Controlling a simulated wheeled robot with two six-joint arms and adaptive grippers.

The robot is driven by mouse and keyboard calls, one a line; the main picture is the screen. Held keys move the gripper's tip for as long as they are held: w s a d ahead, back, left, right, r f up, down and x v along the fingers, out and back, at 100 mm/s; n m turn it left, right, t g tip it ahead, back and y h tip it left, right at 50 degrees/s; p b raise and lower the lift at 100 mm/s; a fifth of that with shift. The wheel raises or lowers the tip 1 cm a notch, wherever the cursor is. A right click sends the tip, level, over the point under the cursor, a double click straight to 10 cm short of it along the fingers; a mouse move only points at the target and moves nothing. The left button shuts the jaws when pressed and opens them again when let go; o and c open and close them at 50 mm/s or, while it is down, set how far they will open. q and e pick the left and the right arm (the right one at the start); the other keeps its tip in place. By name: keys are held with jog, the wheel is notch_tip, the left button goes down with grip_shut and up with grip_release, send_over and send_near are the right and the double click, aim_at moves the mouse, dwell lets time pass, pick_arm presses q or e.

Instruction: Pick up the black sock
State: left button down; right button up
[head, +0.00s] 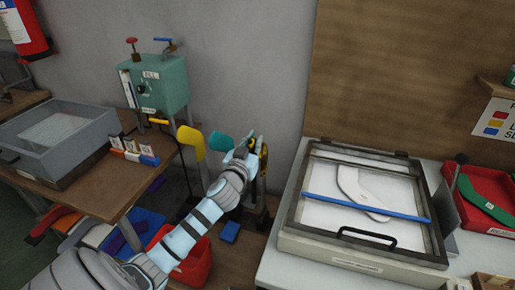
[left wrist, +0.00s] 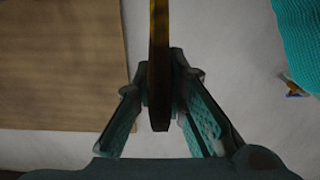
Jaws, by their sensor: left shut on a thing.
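My left gripper (head: 258,152) is at the back wall, right of the teal sock-shaped piece (head: 221,141). In the left wrist view my left gripper (left wrist: 162,112) is shut on a narrow, dark strip (left wrist: 159,50) with a yellow-brown tone, seen edge-on between the fingers. In the head view a dark and yellow thing (head: 263,160) shows at the fingertips, partly hidden by the gripper. I cannot tell for certain whether this is the black sock; no other black sock is clear. A yellow sock-shaped piece (head: 190,142) stands left of the teal one. My right gripper is not in view.
A framed light tray with a blue bar (head: 366,206) lies on the right table. A red tray (head: 487,200) is beside it. On the left are a green machine (head: 160,83), a grey box (head: 55,135) and a red bin (head: 190,265) below.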

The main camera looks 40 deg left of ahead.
pick_arm(q)
notch_tip(320, 180, up, 21)
jog(key=p, duration=0.6)
jog(key=shift+f, duration=0.2)
